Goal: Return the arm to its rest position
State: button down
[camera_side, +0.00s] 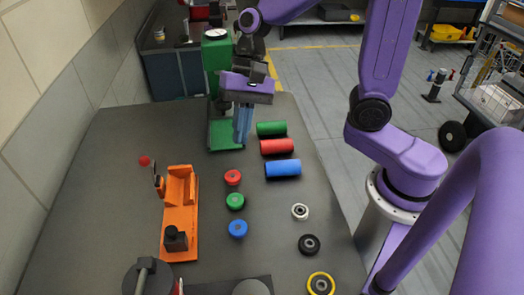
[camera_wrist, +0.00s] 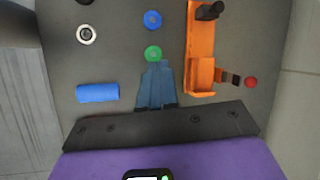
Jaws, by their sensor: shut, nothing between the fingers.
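My gripper (camera_side: 242,124) points down over the back part of the dark table (camera_side: 120,210) in the side view, in front of the green press-like stand (camera_side: 212,52). Its blue fingers are together with nothing between them. In the wrist view my gripper (camera_wrist: 156,72) shows its fingertips near the green round part (camera_wrist: 153,53). The fingers look raised above the table. The arm is bent and stands to the right of the table.
Green (camera_side: 271,129), red (camera_side: 277,147) and blue (camera_side: 283,168) cylinders lie right of my gripper. Red, green and blue round caps and several rings lie nearer. An orange fixture (camera_side: 180,215) stands left. The far-left tabletop is clear.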

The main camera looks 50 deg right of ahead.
jog(key=s+d+f+n+t+h, duration=0.1)
jog(key=s+d+n+h, duration=0.1)
jog(key=s+d+n, duration=0.3)
jog(key=s+d+n+h, duration=0.2)
jog(key=s+d+n, duration=0.3)
jog(key=s+n, duration=0.5)
jog(key=n, duration=0.4)
jog(key=shift+d+f+t+h, duration=0.15)
jog(key=shift+f+t+h, duration=0.25)
